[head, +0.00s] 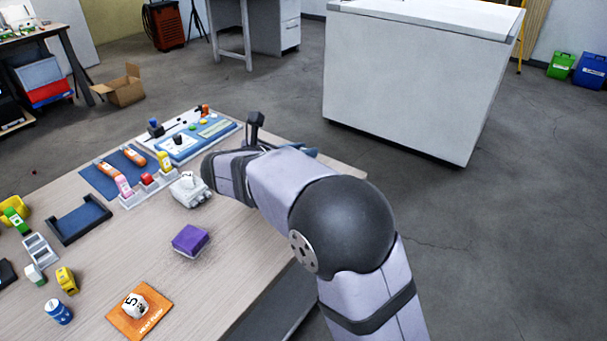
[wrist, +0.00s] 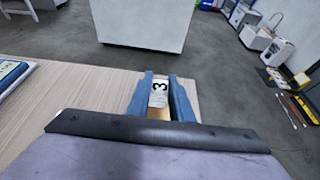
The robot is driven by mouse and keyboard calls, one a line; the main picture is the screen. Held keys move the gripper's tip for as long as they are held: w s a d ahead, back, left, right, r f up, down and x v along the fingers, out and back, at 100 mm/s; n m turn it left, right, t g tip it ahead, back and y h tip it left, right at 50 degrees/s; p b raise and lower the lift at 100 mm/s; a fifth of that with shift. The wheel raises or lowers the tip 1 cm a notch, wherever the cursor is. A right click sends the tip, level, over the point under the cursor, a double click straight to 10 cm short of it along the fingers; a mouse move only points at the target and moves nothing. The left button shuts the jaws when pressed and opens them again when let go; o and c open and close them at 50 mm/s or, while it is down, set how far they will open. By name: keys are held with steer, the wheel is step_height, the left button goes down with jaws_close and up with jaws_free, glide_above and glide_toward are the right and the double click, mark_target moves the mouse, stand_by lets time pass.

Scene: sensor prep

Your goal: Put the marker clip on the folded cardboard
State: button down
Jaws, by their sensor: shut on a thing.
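My gripper (wrist: 160,100) has its two blue fingers shut on a small white piece with a black "3", apparently the marker clip (wrist: 159,92). A tan part shows below the white face between the fingers; I cannot tell whether it belongs to the clip. In the head view only a bit of blue gripper (head: 311,152) shows behind my arm, near the table's far right edge, and the held piece is hidden. I cannot make out a folded cardboard piece on the table in either view.
The wooden table (head: 255,215) holds a purple block (head: 190,240), a white lumpy object (head: 189,189), an orange mat (head: 119,322) bearing a white piece marked "5", a blue-lined tray (head: 78,222) and a blue board (head: 210,143). An open cardboard box (head: 120,90) stands on the floor.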

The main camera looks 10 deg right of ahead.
steer(key=shift+f+b, duration=0.6)
steer(key=shift+f, duration=2.4)
steer(key=shift+f, duration=0.2)
steer(key=c, duration=1.6)
jaws_free()
steer(key=shift+r, duration=0.1)
steer(key=shift+r, duration=0.2)
steer(key=p+v, duration=0.1)
steer(key=v, duration=1.1)
steer(key=shift+f, duration=0.2)
